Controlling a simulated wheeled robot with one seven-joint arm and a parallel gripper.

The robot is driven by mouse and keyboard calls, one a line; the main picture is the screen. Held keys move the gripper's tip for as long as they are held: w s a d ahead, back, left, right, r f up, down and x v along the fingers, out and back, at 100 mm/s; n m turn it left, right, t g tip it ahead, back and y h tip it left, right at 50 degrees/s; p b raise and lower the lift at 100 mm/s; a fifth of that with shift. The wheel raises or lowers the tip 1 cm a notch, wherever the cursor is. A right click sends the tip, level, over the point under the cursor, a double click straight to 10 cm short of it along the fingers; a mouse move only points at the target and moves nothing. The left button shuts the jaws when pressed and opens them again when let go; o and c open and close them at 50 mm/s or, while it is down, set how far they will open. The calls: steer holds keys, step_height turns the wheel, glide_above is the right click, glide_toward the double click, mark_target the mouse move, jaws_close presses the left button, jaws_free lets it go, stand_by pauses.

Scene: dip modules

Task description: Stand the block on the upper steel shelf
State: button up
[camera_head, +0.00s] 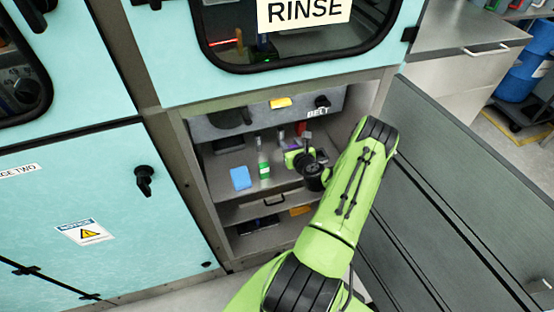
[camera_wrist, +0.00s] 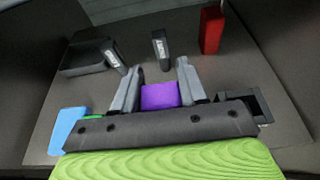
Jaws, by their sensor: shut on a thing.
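My gripper (camera_wrist: 160,68) is shut on a purple block (camera_wrist: 159,95), which sits between its two grey fingers in the wrist view. The block's lower part is hidden behind the gripper body. The grey steel shelf (camera_head: 225,180) inside the cabinet bears several things. In the wrist view its bare surface (camera_wrist: 228,72) lies around and beyond the gripper.
An orange block (camera_head: 300,210) lies lower down.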

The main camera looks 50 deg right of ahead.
step_height(320, 180, down, 5)
steer(key=shift+f+b, duration=0.1)
steer(key=shift+b, duration=0.7)
steer(key=shift+f, duration=0.2)
steer(key=o, duration=1.1)
steer(key=shift+c, duration=0.2)
steer(key=shift+r, duration=0.1)
steer(key=shift+r, duration=0.25)
steer(key=p+v, duration=0.2)
steer(key=v, duration=1)
